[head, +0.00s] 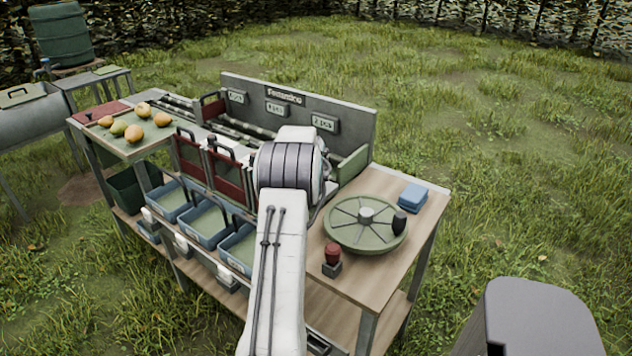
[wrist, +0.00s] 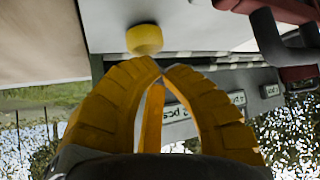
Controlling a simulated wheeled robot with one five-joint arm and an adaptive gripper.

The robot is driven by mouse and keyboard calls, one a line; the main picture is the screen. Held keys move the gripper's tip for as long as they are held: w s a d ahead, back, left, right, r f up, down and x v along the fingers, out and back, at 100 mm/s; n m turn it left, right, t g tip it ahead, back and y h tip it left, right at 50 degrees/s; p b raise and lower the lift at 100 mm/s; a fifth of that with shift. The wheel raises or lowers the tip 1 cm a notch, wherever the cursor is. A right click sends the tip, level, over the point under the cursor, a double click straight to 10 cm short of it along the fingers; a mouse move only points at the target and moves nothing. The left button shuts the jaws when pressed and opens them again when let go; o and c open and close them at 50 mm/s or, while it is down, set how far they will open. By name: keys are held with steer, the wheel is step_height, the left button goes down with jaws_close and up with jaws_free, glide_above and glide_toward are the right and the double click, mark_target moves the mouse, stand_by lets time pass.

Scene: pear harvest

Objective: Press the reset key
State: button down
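In the wrist view, a round yellow button (wrist: 145,39) stands on a pale surface just beyond my fingertips. I can read no label on it, so I cannot confirm that it is the reset key. My gripper (wrist: 163,69) has yellow fingers with their tips together and nothing visible between them. The tips look close to the button, with a small gap in the picture. In the head view my arm hides both the gripper and the button.
The bench carries a grey sign board (head: 350,125), a green turntable (head: 345,238), a red knob on a dark base (head: 332,254) and a blue block (head: 413,196). Pears (head: 134,133) lie on the left tray. Blue bins (head: 207,240) sit along the front. Grass surrounds the bench.

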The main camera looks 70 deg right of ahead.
steer(key=shift+f+b, duration=0.5)
steer(key=shift+f, duration=0.1)
stand_by(0.7)
steer(key=shift+r, duration=0.15)
steer(key=shift+r+p, duration=0.5)
steer(key=shift+r, duration=0.3)
steer(key=shift+r, duration=0.1)
steer(key=shift+r+p, duration=1.65)
steer(key=shift+r, duration=0.8)
